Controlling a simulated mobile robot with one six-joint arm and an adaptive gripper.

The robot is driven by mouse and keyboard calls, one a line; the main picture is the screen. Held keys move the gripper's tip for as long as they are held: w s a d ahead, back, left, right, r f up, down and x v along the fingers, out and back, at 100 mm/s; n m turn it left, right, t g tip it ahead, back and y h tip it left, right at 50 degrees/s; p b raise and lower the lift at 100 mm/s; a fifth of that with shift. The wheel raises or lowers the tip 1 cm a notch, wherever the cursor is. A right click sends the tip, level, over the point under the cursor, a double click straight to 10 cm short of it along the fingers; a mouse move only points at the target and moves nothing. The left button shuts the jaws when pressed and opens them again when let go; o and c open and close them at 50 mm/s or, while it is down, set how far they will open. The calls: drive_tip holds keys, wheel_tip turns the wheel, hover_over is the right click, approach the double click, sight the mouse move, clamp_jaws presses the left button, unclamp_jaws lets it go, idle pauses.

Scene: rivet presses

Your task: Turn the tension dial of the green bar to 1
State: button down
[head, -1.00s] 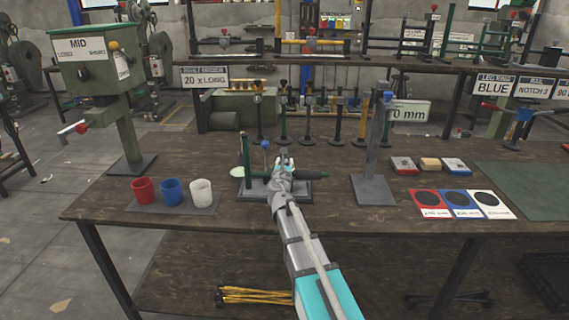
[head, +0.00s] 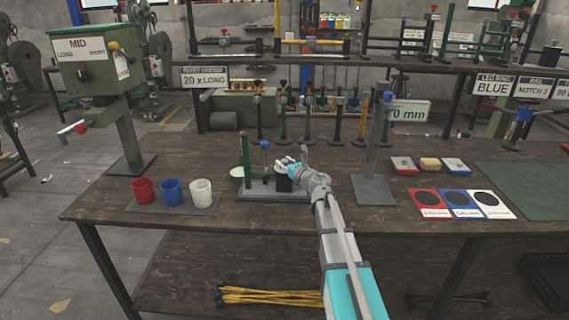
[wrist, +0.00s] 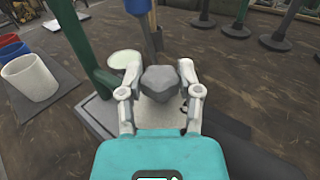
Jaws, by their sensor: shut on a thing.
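A fixture with a green upright (head: 245,152) stands on a grey base plate (head: 268,196) mid-table. The green bar (head: 261,182) lies low across it. A dark cylindrical part (head: 284,184) shows at its right, under my fingers. My gripper (head: 287,163) reaches in from the right. In the wrist view my gripper (wrist: 160,75) is shut on a grey faceted knob (wrist: 161,85), a finger on either side. The green upright also shows in the wrist view (wrist: 85,45). Any scale or number on the dial is hidden or too small to read.
A blue-topped pin (head: 265,148) stands close beside the gripper. Red, blue and white cups (head: 201,192) stand left. A grey post (head: 377,150) on a plate stands right. Several dark stands (head: 338,120) line the back. The front table edge is clear.

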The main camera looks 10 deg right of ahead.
drive_tip(key=shift+n+g+y, duration=1.1)
drive_tip(key=shift+n+y, duration=0.3)
drive_tip(key=shift+y, duration=0.5)
drive_tip(key=shift+c, duration=1.3)
unclamp_jaws()
drive_tip(key=v, duration=1.2)
drive_tip(key=shift+w+d, duration=0.1)
